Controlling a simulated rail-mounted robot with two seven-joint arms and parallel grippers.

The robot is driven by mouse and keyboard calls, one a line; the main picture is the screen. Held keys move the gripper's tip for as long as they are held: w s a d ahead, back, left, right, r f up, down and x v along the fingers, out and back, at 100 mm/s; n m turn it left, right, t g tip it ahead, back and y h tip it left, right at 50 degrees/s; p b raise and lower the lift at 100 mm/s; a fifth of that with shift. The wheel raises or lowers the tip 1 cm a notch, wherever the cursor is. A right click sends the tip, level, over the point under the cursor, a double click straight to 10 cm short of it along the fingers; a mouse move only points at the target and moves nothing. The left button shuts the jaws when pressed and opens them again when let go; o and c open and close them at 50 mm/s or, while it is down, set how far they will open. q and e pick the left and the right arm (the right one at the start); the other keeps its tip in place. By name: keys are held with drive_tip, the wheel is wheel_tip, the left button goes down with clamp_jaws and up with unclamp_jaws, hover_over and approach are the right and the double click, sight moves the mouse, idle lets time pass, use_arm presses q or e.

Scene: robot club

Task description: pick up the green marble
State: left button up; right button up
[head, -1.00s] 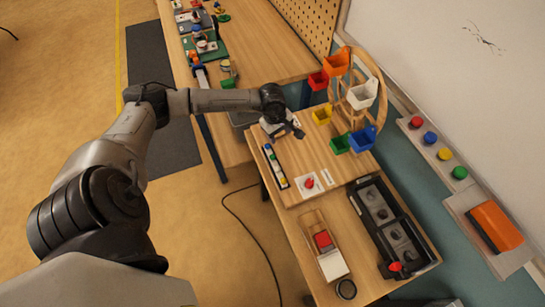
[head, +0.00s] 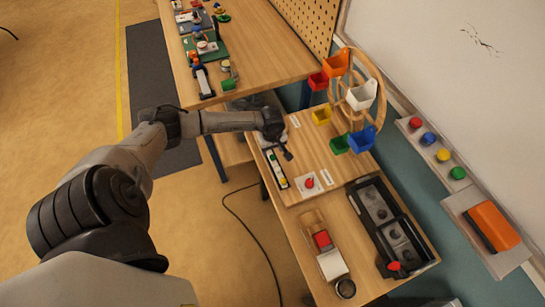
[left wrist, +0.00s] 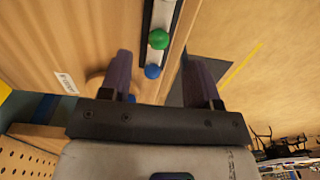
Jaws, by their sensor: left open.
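The green marble (left wrist: 158,39) sits in a narrow dark rack (left wrist: 146,54) in the left wrist view, beside a blue marble (left wrist: 152,71) at the rack's end. The rack (head: 274,168) also lies along the left edge of the raised wooden board in the head view, where its marbles are too small to tell apart surely. My left gripper (left wrist: 161,62) is open and empty. Its fingers show on either side of the rack's end, with the green marble a little beyond the tips. In the head view the left gripper (head: 287,153) hangs close beside the rack. My right gripper is out of view.
A red button on a white plate (head: 304,189) is right of the rack. A wooden wheel with coloured bins (head: 362,94) stands at the back right. A black tray (head: 375,202) and a wooden box with a red piece (head: 330,263) are nearer. Open floor lies left.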

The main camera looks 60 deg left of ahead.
sight(272, 155)
use_arm(q)
wheel_tip(272, 155, down, 4)
drive_tip(key=shift+d+p, duration=0.1)
drive_tip(key=shift+p, duration=0.3)
drive_tip(key=shift+f, duration=0.6)
drive_tip(key=c, duration=1)
